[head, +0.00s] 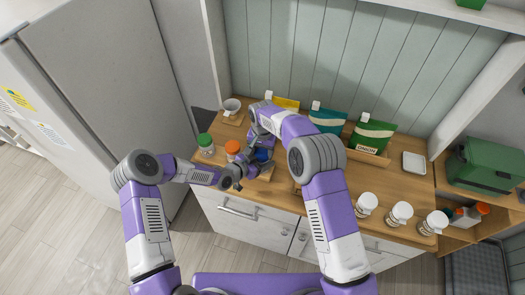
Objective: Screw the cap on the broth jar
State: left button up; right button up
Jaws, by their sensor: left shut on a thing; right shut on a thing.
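A blue cap (262,155) shows between my two grippers near the front of the wooden counter. My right gripper (260,146) points down from above and is shut on the cap. My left gripper (245,168) reaches in from the left, low beside the cap, and is shut on the broth jar. The jar's body is almost wholly hidden behind the grippers. I cannot tell whether the cap is seated level on the jar's mouth.
A green-capped jar (206,144) and an orange-capped jar (233,148) stand close left of the grippers. Several white bottles (399,214) line the right front. Pouches (371,135) stand along the back, with a white dish (414,163) at right. A small bowl (231,106) sits back left.

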jog(key=shift+s+d+f, duration=0.1)
jog(key=shift+d+f, duration=0.3)
jog(key=shift+f, duration=0.25)
jog(key=shift+r, duration=0.3)
jog(key=shift+a, duration=0.15)
jog(key=shift+a+r, duration=0.2)
jog(key=shift+r, duration=0.15)
jog(key=shift+a+r, duration=0.15)
jog(key=shift+r, duration=0.15)
jog(key=shift+r, duration=0.1)
